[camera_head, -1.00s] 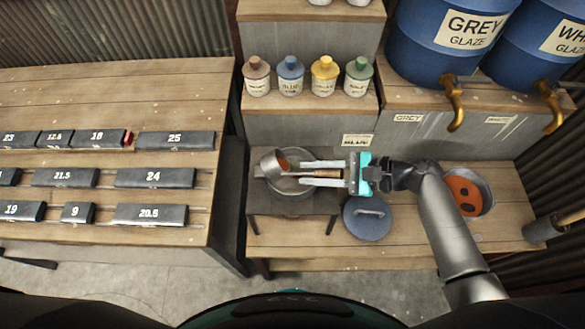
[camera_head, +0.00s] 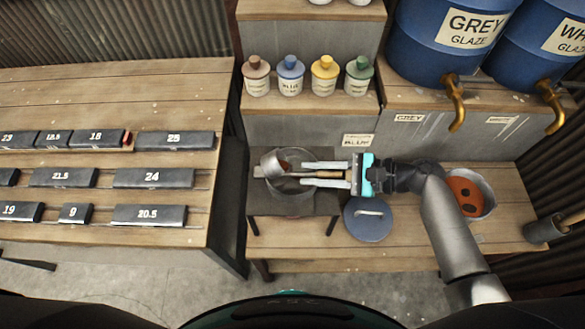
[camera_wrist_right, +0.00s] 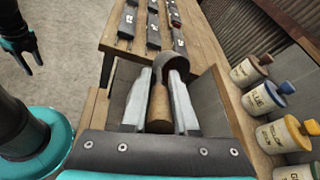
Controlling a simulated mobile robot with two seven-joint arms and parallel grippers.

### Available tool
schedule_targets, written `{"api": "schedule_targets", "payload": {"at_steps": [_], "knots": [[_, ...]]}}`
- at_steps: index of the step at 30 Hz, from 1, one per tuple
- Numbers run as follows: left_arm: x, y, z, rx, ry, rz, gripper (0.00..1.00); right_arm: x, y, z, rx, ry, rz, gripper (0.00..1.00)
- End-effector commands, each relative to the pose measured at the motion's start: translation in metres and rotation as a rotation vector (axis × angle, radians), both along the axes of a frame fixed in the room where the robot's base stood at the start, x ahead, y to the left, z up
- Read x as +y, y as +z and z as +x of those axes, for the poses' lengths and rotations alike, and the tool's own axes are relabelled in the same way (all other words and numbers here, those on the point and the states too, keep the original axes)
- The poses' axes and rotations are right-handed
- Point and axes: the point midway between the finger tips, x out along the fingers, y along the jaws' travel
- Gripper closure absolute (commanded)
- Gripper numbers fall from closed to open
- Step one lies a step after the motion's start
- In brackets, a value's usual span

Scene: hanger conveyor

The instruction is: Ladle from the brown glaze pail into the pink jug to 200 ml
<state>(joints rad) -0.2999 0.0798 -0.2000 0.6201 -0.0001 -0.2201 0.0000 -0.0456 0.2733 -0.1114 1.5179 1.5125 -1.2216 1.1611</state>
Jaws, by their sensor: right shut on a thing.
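My right gripper (camera_head: 325,174) is shut on the wooden handle of a ladle (camera_head: 272,164). The right wrist view shows the brown handle (camera_wrist_right: 160,107) between the two fingers, with the metal bowl beyond. A little reddish brown shows at the bowl in the head view. The bowl is over a round metal vessel (camera_head: 291,206), which stands on a dark low stand; its contents are mostly hidden. A metal pail (camera_head: 488,200) at the right holds orange-brown stuff with dark spots. I cannot make out a pink jug. My left gripper (camera_wrist_right: 30,64) shows in the right wrist view, fingers apart and empty.
A blue-grey lid (camera_head: 368,220) lies right of the stand (camera_head: 322,205). Several glaze bottles (camera_head: 324,78) stand on the shelf behind. Blue drums (camera_head: 440,40) with brass taps are at the back right. A table (camera_head: 180,85) with numbered dark blocks is at the left.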

Motion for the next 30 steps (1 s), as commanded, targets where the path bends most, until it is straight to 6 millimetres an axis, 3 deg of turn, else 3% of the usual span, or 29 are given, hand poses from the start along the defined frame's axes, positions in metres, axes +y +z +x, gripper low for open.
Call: {"api": "schedule_targets", "payload": {"at_steps": [30], "knots": [[0.0, -0.018, 0.0, 0.0, 0.0, 0.0, 0.5, -0.005, -0.007, 0.002, 0.016, 0.0, 0.086, 1.0]]}}
